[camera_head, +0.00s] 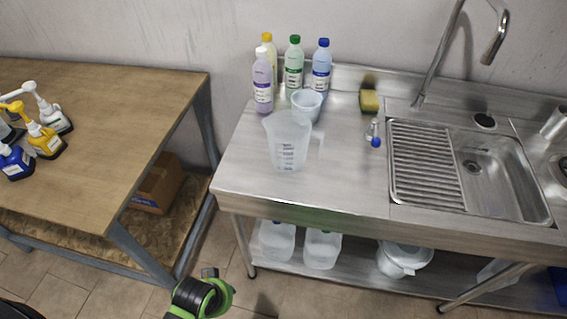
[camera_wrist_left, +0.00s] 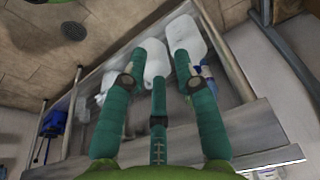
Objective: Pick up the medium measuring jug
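A large clear measuring jug (camera_head: 288,142) with dark scale marks stands upright near the left end of the steel counter. A smaller clear jug (camera_head: 307,104), apparently the medium measuring jug, stands just behind it and is partly hidden by it. My left gripper (camera_wrist_left: 163,66) shows in the left wrist view with its teal fingers spread and nothing between them. White canisters (camera_wrist_left: 186,36) show beyond the fingers. In the head view only a green and black part of my arm shows at the bottom, below the counter. My right gripper is not in view.
Several bottles (camera_head: 293,68) stand behind the jugs by the wall. A sponge (camera_head: 369,101) and a small blue-tipped item (camera_head: 375,141) lie right of them, before the sink (camera_head: 490,175). White canisters (camera_head: 277,240) stand on the lower shelf. A wooden table (camera_head: 110,105) is at left.

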